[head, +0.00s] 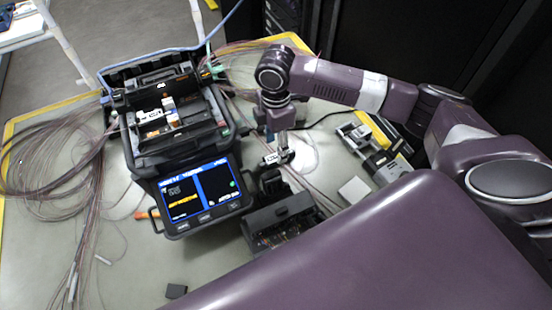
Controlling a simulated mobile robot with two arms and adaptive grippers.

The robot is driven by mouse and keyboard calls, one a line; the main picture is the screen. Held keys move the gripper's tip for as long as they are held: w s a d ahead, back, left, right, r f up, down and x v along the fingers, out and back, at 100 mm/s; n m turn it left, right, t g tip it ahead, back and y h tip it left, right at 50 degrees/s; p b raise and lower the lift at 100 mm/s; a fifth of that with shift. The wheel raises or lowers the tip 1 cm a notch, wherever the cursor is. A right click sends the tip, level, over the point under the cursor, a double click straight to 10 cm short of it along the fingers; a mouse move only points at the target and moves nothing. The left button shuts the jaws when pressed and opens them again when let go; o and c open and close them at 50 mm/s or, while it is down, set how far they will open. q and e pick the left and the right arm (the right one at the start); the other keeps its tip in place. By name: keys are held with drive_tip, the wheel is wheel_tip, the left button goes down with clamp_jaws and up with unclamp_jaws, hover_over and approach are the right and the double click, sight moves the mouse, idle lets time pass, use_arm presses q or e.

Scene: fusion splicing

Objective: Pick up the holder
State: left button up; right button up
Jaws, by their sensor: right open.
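A small black and white piece, which looks like the holder (272,159), sits just in front of the fusion splicer's right side, on or beside a dark stand (270,181). My right gripper (281,149) points down right above this piece. Its fingers are small in the view, and they are open. Whether they touch the piece cannot be told. My left gripper is not in view.
The fusion splicer (147,160) with a lit screen (199,194) stands at left centre. A black toolbox-like unit (281,216) is in front. Loose fibres (50,165) coil at left. A white block (354,190) and a grey device (358,134) lie at right.

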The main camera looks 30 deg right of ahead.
sight(276, 154)
wheel_tip(276, 154, down, 4)
drive_tip(key=shift+f+p, duration=0.2)
drive_tip(key=shift+p, duration=0.1)
drive_tip(key=shift+c, duration=0.4)
clamp_jaws()
drive_tip(key=shift+r, duration=0.1)
wheel_tip(276, 154, up, 20)
drive_tip(key=b, duration=0.1)
